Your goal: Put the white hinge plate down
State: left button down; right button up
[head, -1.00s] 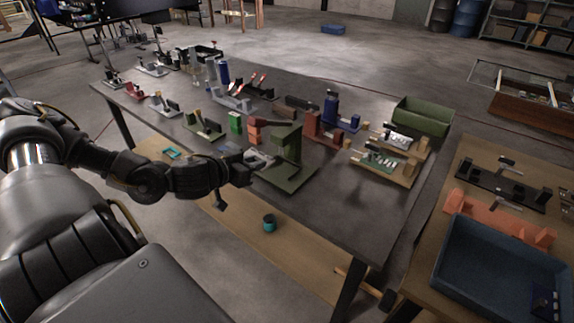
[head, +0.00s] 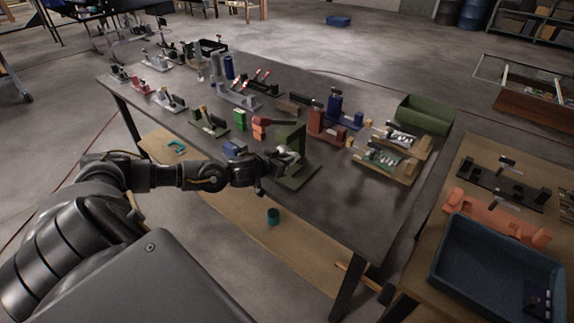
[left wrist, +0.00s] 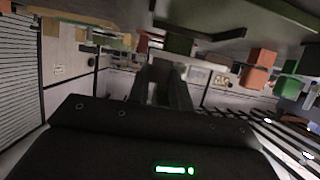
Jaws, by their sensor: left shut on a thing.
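My left gripper (head: 268,168) is at the near edge of the dark table, in front of the olive-green stand (head: 290,137). It is shut on a small pale piece, the white hinge plate (head: 288,155), which shows at the fingertips against the stand's base. The gripper partly hides the plate, and I cannot tell whether it touches the stand. My right gripper is not in view.
A green block (head: 239,120), a red-orange block (head: 259,127) and a blue piece (head: 234,149) stand close to the left. A red fixture (head: 325,125) is to the right. The front-right tabletop (head: 350,205) is clear. A blue tray (head: 478,262) is on the side table.

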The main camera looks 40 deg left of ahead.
pick_arm(q)
jog(key=shift+w+a+f, duration=0.1)
jog(key=shift+w+f, duration=0.2)
jog(key=shift+f, duration=0.05)
jog(key=f+p, duration=0.1)
jog(key=f, duration=0.1)
jog(key=shift+w+f+p, duration=0.35)
jog(key=shift+w+p, duration=0.05)
jog(key=shift+f, duration=0.3)
jog(key=shift+s+f, duration=0.15)
jog(key=shift+f, duration=0.05)
jog(key=c, duration=1.6)
grip_release()
jog(key=shift+f, duration=0.1)
jog(key=shift+c, duration=0.2)
jog(key=o, duration=0.4)
